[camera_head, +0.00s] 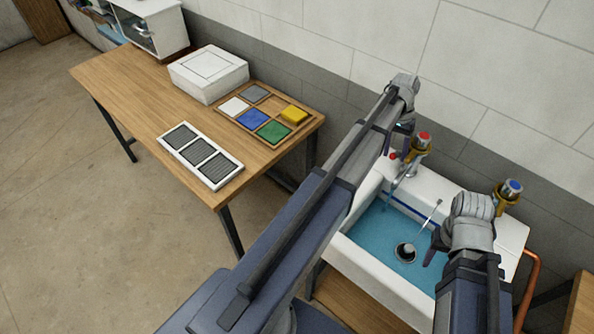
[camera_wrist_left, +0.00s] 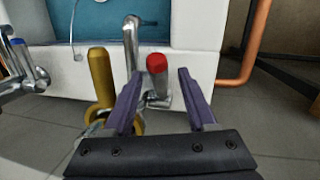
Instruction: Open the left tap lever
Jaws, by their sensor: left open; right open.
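The left tap (camera_head: 420,143) has a red cap and a brass-coloured collar and stands at the back left of the sink. In the left wrist view its red-topped grey post (camera_wrist_left: 157,75) shows between the fingers of my open left gripper (camera_wrist_left: 158,88), with no clear contact. A brass-coloured upright bar (camera_wrist_left: 98,75) stands just outside the left finger; I cannot tell which part is the lever. In the head view my left gripper (camera_head: 402,127) is beside the tap, partly hidden by its arm. My right gripper (camera_head: 436,250) is open and empty over the sink's right part.
The white sink (camera_head: 372,262) has a blue basin. A blue-capped tap (camera_head: 509,193) stands at its back right. A copper pipe (camera_head: 530,275) runs down its right side. A wooden table (camera_head: 130,90) with a white box (camera_head: 208,72) and coloured tiles is at left. The wall is close behind.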

